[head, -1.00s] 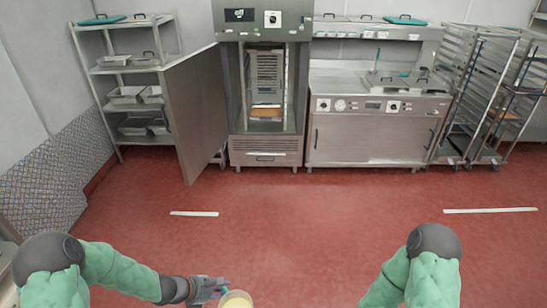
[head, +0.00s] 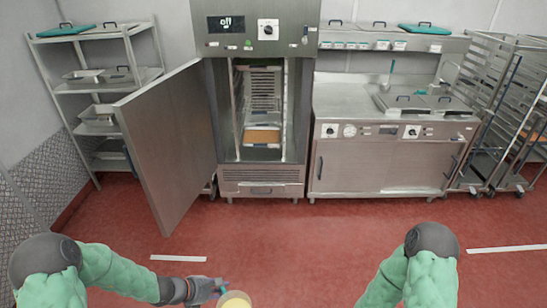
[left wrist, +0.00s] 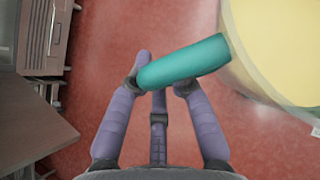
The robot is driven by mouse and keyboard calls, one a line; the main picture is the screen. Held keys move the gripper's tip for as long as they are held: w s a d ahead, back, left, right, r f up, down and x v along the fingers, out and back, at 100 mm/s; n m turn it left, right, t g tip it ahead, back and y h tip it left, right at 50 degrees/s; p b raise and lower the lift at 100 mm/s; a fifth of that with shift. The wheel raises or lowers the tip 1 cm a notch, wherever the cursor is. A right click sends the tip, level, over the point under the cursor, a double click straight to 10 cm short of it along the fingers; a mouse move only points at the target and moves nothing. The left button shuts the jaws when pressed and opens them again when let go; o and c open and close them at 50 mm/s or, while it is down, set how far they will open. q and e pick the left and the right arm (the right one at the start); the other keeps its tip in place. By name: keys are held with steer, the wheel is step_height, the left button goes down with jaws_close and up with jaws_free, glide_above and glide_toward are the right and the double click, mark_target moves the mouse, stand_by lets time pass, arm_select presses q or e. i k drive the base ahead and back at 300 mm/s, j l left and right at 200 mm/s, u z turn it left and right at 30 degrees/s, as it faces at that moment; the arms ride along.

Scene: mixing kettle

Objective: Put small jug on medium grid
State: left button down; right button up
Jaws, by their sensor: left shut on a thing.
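My left gripper (head: 217,288) is shut on the teal handle of the small jug (head: 235,299), low in the head view. The jug holds something pale yellow, and its lower part is cut off by the frame edge. In the left wrist view the gripper fingers (left wrist: 158,92) close around the teal handle (left wrist: 184,62), and the jug's yellow contents (left wrist: 280,45) fill the upper right corner. My right gripper is out of view; only the right arm shows. A grid-like shelf stack (head: 263,90) stands inside the open cabinet; I cannot tell which grid is the medium one.
The tall steel cabinet (head: 262,176) stands ahead with its door (head: 170,140) swung open to the left. A steel kettle unit (head: 385,165) is to its right, rack trolleys (head: 500,110) farther right, and shelves with trays (head: 95,75) at left. The red floor (head: 320,235) between is clear.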

mark_target(256, 105)
steer(key=i+l, duration=0.1)
steer(key=i, duration=2.75)
steer(key=j+u, duration=0.05)
steer(key=j, duration=0.05)
